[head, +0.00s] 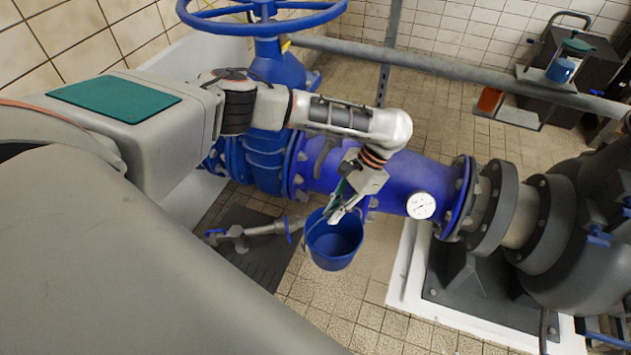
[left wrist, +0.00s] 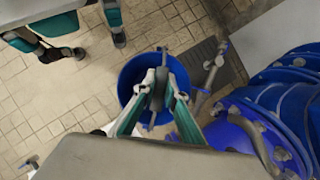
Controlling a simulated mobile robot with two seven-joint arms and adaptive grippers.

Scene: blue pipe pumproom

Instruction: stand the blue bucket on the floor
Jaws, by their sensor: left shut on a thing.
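The blue bucket (head: 335,245) hangs upright under my left gripper (head: 343,208) in the head view, in front of the blue pipe. In the left wrist view the bucket (left wrist: 128,82) is seen from above, and the left gripper (left wrist: 160,76) is shut over its opening, on a thin grey piece that looks like its handle. The bucket appears to be above the tiled floor (head: 340,312); its exact height is hard to tell. My right gripper (left wrist: 97,46) shows at the upper left of the left wrist view, with its fingers apart and nothing between them.
A blue pipe (head: 390,187) with a pressure gauge (head: 421,206) runs close behind the bucket. A small pipe with a blue-handled tap (head: 262,229) is just left of it. A white plinth (head: 470,320) under the pump is at the right. Bare tiles lie between them.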

